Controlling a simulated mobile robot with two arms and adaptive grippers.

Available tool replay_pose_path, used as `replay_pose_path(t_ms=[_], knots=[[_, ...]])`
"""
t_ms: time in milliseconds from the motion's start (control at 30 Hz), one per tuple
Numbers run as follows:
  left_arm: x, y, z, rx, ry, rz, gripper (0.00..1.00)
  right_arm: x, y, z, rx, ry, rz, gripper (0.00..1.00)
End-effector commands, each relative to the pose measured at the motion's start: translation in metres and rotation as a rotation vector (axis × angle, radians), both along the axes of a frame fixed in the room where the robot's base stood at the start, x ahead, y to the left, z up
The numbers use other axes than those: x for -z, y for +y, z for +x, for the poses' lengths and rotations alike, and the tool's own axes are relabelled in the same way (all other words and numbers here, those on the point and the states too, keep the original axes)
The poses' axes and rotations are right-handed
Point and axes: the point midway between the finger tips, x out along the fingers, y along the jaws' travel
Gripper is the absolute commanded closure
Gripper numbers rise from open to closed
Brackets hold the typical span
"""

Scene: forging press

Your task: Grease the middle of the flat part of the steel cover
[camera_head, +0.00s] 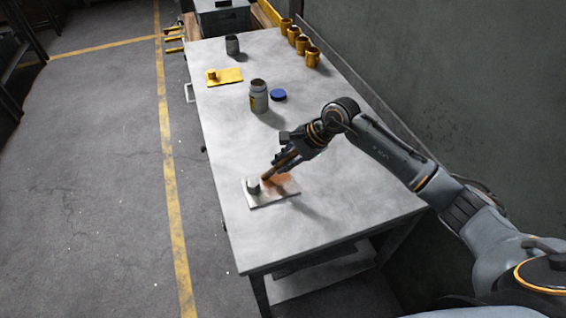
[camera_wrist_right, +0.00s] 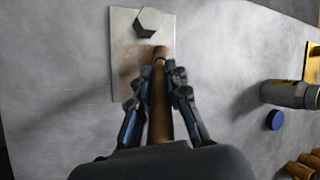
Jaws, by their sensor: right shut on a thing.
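The steel cover (camera_head: 256,201) is a flat grey plate lying near the table's front end, with a raised hexagonal knob (camera_head: 253,186) at one end. Brown-orange smear shows on its flat part. In the right wrist view the cover (camera_wrist_right: 126,45) is at upper middle, with the knob (camera_wrist_right: 150,22) at its top. My right gripper (camera_head: 281,161) is shut on a brush (camera_wrist_right: 160,110) with a brown handle. The brush's tip is over or on the flat part, beside the knob; I cannot tell whether it touches. My left gripper is not in view.
An open grey jar (camera_head: 259,98) with a yellow label stands farther back, next to a blue lid (camera_head: 278,95). A yellow plate (camera_head: 228,76) and a dark grey cup (camera_head: 232,44) are beyond. Several yellow cups (camera_head: 303,45) line the wall edge. The table (camera_head: 300,225) around the cover is clear.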

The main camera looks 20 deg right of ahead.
Motion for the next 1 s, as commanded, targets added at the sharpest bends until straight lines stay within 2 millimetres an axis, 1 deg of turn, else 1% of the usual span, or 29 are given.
replay_pose_path(t_ms=[33, 100, 467, 567, 833, 1000], knots=[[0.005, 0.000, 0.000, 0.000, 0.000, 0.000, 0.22, 0.003, -0.002, 0.000, 0.000, 0.000, -0.001, 1.00], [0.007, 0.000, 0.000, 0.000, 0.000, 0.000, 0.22, 0.003, -0.005, 0.000, 0.000, 0.001, -0.001, 1.00], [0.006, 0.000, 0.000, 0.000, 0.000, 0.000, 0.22, 0.001, -0.006, 0.000, -0.001, 0.002, -0.002, 1.00], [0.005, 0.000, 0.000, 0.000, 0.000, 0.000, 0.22, -0.004, -0.006, 0.000, -0.001, 0.001, -0.002, 1.00], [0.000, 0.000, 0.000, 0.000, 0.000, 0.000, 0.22, -0.025, -0.006, 0.000, -0.001, 0.000, -0.002, 1.00], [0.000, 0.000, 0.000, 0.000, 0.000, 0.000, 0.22, -0.029, -0.005, 0.000, -0.001, 0.000, -0.001, 1.00]])
